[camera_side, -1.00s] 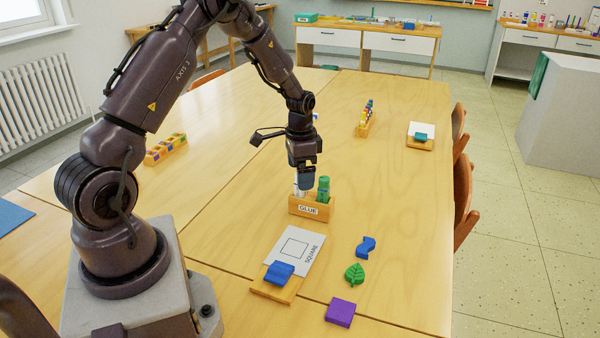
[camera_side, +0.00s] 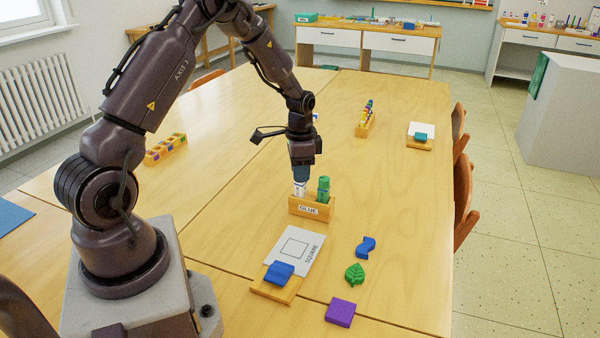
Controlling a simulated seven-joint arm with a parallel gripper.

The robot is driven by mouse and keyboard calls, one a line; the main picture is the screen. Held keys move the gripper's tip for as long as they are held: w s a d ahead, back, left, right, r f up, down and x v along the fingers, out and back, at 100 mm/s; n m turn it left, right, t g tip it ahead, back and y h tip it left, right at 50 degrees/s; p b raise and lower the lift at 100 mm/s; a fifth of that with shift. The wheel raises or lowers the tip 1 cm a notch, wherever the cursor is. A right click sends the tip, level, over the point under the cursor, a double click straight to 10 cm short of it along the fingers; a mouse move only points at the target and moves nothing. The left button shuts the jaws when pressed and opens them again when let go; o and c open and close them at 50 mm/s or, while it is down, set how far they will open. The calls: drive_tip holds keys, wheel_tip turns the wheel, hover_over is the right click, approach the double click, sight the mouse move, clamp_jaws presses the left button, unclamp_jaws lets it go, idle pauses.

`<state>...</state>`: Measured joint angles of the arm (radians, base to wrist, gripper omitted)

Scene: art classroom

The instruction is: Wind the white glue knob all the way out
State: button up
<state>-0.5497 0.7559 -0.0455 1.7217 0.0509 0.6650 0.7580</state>
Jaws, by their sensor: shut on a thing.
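The wooden glue holder (camera_side: 309,209), labelled GLUE, stands on the table below my arm. A white glue stick (camera_side: 299,190) stands upright in its left side, and a green glue stick (camera_side: 323,190) stands upright in its right side. My gripper (camera_side: 301,175) points down directly over the white stick and is shut at its top end. The gripper hides the top of the white stick, so its knob cannot be made out.
In front of the holder lie a SQUARE card (camera_side: 294,250) on a wooden stand with a blue piece (camera_side: 279,272), a blue wavy piece (camera_side: 366,247), a green leaf (camera_side: 355,273) and a purple square (camera_side: 340,312). A peg rack (camera_side: 364,127) stands farther back.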

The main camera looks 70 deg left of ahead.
drive_tip(key=m, duration=1)
drive_tip(key=o, duration=1.5)
drive_tip(key=shift+c, duration=0.2)
drive_tip(key=n, duration=0.4)
drive_tip(key=shift+n, duration=0.3)
drive_tip(key=n, duration=0.6)
drive_tip(key=shift+n, duration=0.3)
